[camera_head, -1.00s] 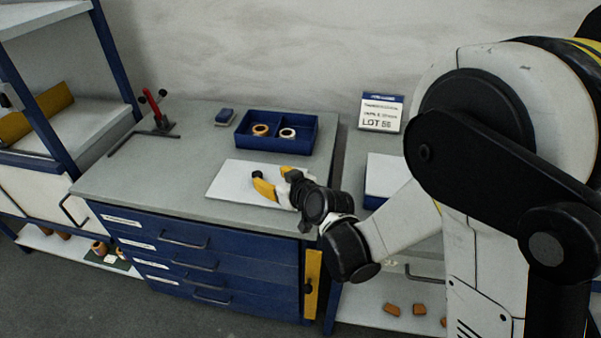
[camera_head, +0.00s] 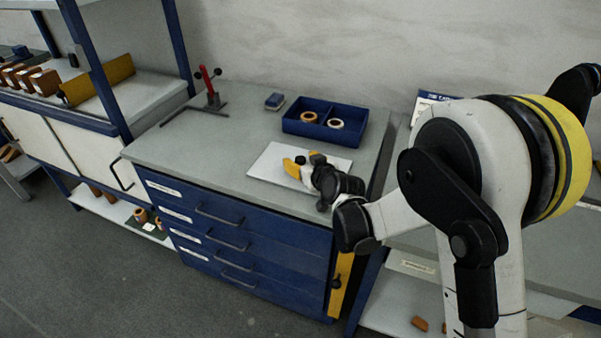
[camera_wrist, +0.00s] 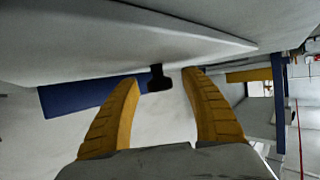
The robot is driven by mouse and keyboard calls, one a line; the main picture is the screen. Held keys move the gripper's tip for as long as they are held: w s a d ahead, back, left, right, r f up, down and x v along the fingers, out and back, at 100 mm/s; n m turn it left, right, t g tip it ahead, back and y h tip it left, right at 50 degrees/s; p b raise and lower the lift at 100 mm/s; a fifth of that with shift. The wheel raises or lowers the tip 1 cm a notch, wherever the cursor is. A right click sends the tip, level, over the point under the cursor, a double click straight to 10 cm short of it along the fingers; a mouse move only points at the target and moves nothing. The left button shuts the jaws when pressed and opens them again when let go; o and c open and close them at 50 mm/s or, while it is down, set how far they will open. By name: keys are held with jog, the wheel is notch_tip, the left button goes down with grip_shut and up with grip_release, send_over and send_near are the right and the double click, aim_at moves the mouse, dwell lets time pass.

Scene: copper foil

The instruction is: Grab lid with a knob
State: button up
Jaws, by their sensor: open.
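The lid is a flat white slab (camera_head: 268,165) lying on the grey bench top, partly hidden by my gripper in the head view. Its small black knob (camera_wrist: 158,79) stands up from it; the wrist view shows the scene upside down. My gripper (camera_wrist: 162,77) has two yellow fingers, spread apart and open. In the wrist view the knob appears in the gap between the fingertips, without visible contact. In the head view my gripper (camera_head: 297,163) is low over the right half of the lid, and the knob is hard to tell from the dark gripper parts.
A blue two-part tray (camera_head: 325,121) with an orange ring and a pale ring stands behind the lid. A red-handled clamp (camera_head: 209,86) and a small blue block (camera_head: 274,101) stand further left. The bench top left of the lid (camera_head: 205,145) is clear.

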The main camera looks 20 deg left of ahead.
jog(key=shift+c, duration=0.6)
grip_shut()
jog(key=shift+r, duration=0.15)
